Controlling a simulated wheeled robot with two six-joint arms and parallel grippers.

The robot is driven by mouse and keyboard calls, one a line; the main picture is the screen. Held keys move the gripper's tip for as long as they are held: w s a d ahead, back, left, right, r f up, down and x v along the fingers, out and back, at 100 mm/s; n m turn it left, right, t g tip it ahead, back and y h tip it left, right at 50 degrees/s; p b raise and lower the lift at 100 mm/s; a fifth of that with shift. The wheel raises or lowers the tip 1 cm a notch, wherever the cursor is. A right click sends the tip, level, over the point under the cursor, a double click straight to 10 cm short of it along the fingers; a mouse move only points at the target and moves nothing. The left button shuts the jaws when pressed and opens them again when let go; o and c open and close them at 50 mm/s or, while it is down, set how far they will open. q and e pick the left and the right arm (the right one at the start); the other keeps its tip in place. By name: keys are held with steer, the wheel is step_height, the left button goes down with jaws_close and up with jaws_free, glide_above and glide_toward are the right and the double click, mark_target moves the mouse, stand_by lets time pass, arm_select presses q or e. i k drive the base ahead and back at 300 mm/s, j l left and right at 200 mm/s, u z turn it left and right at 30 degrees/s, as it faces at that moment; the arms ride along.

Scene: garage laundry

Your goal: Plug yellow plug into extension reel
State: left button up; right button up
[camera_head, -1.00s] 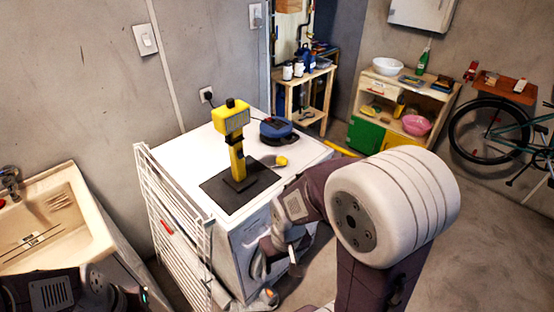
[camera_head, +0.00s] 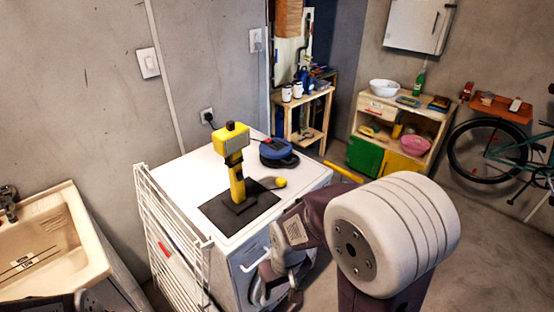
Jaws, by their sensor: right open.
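The blue extension reel (camera_head: 277,152) sits on the back right of the white washing machine's top (camera_head: 180,180). A small rounded yellow piece, probably the yellow plug (camera_head: 280,182), lies nearer the front, beside the black mat (camera_head: 215,212). A yellow work lamp (camera_head: 236,170) stands upright on the mat. My right gripper (camera_head: 260,277) is low in front of the machine, below its top edge and apart from plug and reel. It is open and looks empty; its fingertips are hard to make out. My left gripper is out of view.
A white drying rack (camera_head: 175,245) leans at the machine's left side, beside a sink (camera_head: 45,245). A socket with a black plug (camera_head: 207,116) is on the wall behind. Shelves (camera_head: 400,125) and a bicycle (camera_head: 485,150) stand far right. Floor is clear at the right.

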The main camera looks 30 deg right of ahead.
mark_target(277, 152)
steer(key=i+l+u, duration=0.1)
steer(key=l, duration=0.25)
steer(key=i+l+u, duration=0.1)
steer(key=l, duration=0.2)
steer(key=i+l+u, duration=0.1)
steer(key=l, duration=0.3)
steer(key=i+l+u, duration=0.1)
steer(key=l, duration=0.25)
steer(key=i, duration=0.1)
